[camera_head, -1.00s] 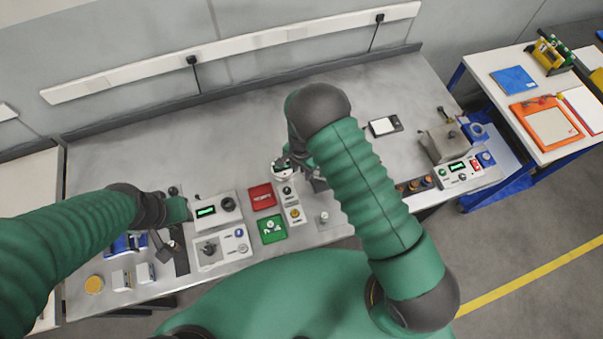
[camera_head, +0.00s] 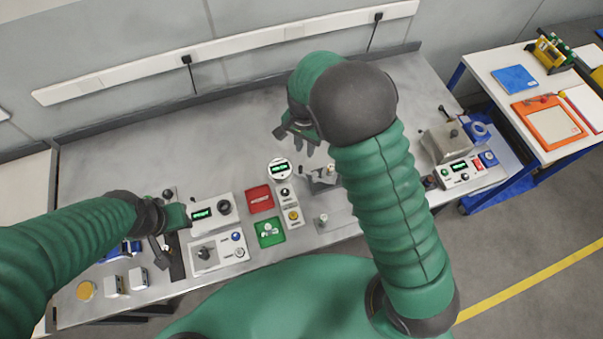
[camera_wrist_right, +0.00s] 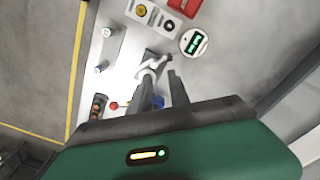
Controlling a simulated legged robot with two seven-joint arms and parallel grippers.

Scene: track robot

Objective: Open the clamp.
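A small grey metal fixture (camera_head: 318,182), which looks like the clamp, stands on the bench beside a round gauge (camera_head: 279,169) with a green display. In the right wrist view the fixture (camera_wrist_right: 152,66) shows partly behind my fingers, and its lever position is unclear. My right gripper (camera_head: 298,139) is above and behind the fixture, apart from it in the head view. Its two fingers (camera_wrist_right: 163,88) are spread with nothing held between them. My left gripper (camera_head: 172,232) is low over the left of the bench, near a grey display box (camera_head: 212,212); its fingers are unclear.
A red tray (camera_head: 261,199) and a green tray (camera_head: 269,233) lie left of the fixture, next to a button panel (camera_head: 290,205). A control box (camera_head: 460,172) stands at the right end. The rear of the bench (camera_head: 200,140) is clear.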

